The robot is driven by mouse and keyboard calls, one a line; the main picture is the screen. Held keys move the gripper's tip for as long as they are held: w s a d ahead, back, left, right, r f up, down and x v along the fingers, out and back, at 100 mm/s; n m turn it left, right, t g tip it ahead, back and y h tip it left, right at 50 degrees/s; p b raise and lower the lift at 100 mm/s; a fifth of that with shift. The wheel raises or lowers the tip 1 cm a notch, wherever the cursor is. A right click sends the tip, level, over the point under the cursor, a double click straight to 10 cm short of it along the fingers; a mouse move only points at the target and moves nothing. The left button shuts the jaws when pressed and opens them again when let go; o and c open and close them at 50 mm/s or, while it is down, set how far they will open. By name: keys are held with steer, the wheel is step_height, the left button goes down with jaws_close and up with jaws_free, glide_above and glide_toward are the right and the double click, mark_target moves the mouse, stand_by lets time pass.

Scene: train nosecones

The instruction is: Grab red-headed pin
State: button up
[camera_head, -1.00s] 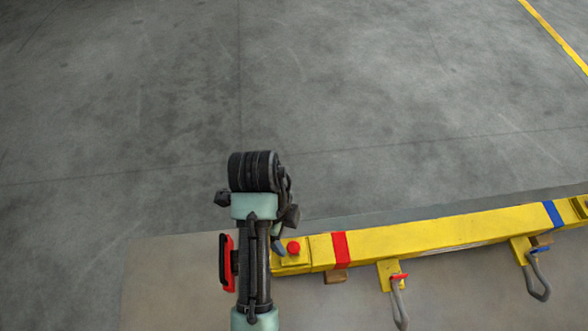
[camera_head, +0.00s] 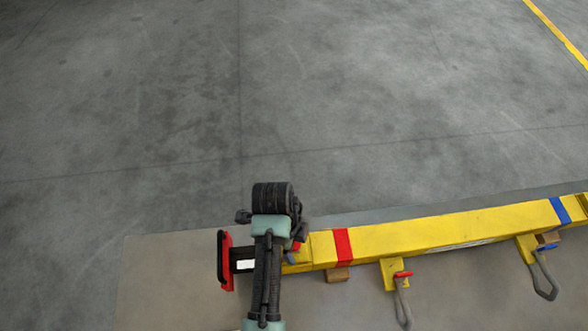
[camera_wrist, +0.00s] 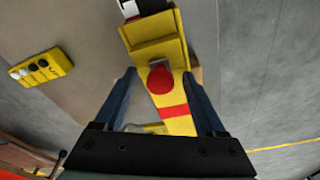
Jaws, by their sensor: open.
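The red-headed pin (camera_wrist: 160,80) stands near the end of the yellow beam (camera_wrist: 155,28) in the wrist view. My gripper (camera_wrist: 160,74) is open, with one blue-grey finger on each side of the red head in this view. I see gaps between the head and both fingers, and nothing is held. The depth between fingertips and pin is hard to judge.
The yellow beam (camera_head: 440,231) runs right, with a red band (camera_head: 343,248), a blue band (camera_head: 559,210) and hanging hooks (camera_head: 402,302). A red and black piece (camera_head: 225,260) is at its left end. A yellow button box (camera_wrist: 40,68) lies left in the wrist view. Open floor lies beyond.

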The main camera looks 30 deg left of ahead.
steer(key=shift+f, duration=0.15)
jaws_close()
stand_by(0.4)
